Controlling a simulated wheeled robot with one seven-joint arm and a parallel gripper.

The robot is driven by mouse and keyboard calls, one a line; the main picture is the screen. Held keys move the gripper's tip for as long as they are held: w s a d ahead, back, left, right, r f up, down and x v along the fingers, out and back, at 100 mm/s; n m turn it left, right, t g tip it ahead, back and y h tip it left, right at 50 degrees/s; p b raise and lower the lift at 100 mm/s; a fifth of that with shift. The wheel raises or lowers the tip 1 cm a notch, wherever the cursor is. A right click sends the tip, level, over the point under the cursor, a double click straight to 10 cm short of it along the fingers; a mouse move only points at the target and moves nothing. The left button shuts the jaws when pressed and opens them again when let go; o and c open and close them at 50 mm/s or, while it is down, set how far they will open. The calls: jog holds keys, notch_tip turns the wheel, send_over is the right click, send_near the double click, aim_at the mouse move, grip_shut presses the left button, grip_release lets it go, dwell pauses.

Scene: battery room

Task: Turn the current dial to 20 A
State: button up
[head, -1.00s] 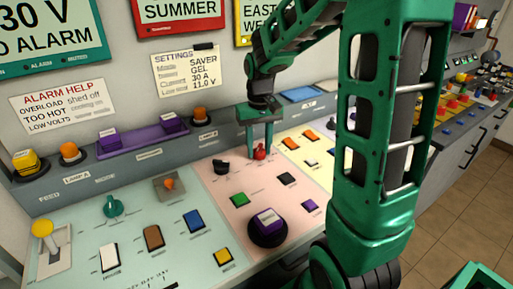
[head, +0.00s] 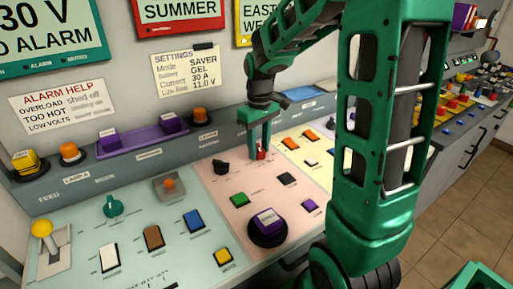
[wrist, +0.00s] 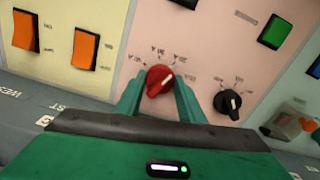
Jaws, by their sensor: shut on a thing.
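The red dial (wrist: 159,81) sits on the pink panel with a white pointer line on its face. In the wrist view the pointer slants up to the right. Small amp labels arc around the dial, too blurred to read surely. My gripper (wrist: 158,95) is shut on the dial, with one green finger on each side of it. In the head view my gripper (head: 259,152) reaches down to the panel, and its fingers partly hide the red dial (head: 261,154).
A black knob (wrist: 228,102) stands close beside the dial. Orange switches (wrist: 87,48) are on the yellow panel and a green button (wrist: 273,31) on the pink one.

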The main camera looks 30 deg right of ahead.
aim_at(259, 147)
jog(key=shift+w+r, duration=0.1)
jog(key=o, duration=1)
jog(key=shift+o, duration=0.2)
notch_tip(259, 147, up, 11)
jog(key=shift+f, duration=0.2)
jog(key=s+d+f+m, duration=0.1)
jog(key=s+f+m, duration=0.1)
jog(key=s, duration=0.6)
jog(key=s+d+f+m, duration=0.1)
jog(key=s+f+m, duration=0.1)
jog(key=s, duration=0.7)
jog(key=s+d+f+m, duration=0.1)
jog(key=s+f+m, duration=0.2)
jog(key=s, duration=0.6)
jog(key=shift+d+m, duration=0.3)
jog(key=shift+m, duration=0.5)
